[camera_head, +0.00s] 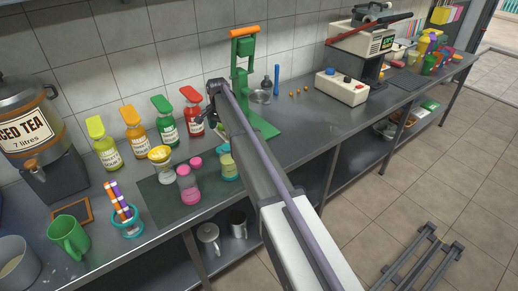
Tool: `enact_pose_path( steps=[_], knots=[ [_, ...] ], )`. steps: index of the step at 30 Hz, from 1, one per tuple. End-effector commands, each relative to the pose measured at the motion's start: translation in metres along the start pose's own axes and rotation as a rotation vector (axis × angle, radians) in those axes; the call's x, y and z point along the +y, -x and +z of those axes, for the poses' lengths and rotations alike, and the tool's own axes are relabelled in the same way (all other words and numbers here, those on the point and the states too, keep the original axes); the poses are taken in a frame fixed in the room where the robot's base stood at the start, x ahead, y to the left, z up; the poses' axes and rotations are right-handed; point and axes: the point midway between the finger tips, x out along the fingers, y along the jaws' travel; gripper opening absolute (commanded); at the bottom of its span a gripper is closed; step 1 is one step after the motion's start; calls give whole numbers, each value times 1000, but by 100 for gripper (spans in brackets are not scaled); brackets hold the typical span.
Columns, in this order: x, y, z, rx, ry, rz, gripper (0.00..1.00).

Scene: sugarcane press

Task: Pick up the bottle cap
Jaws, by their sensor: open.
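Several small orange pieces that look like bottle caps (305,90) lie on the grey counter, right of the green press; they are too small to make out clearly. Pink caps sit on a pink bottle (189,190) and on a bottle beside it, on a dark mat. My arm reaches in from the bottom right. My gripper (212,119) is open, above the back of the counter between the red-topped bottle and the green press, left of the orange pieces and apart from them. The fingers are small and partly hidden by my arm.
The green press (242,75) with an orange handle stands close right of my gripper. Bottles with coloured tops, such as the red one (194,118), line the wall. A white control box (342,88) stands right of the orange pieces. Counter in front of them is clear.

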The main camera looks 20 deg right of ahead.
Motion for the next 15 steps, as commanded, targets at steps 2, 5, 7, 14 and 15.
enact_pose_path(
  steps=[2, 5, 7, 14, 15],
  knots=[
    [-1, 0, 1, 0, -3, 0, 80],
    [0, -9, 1, 0, -2, 0, 80],
    [1, -23, 1, 0, -2, 0, 80],
    [1, -60, 2, 0, -1, 0, 80],
    [1, -59, 2, 0, -1, 0, 80]
  ],
)
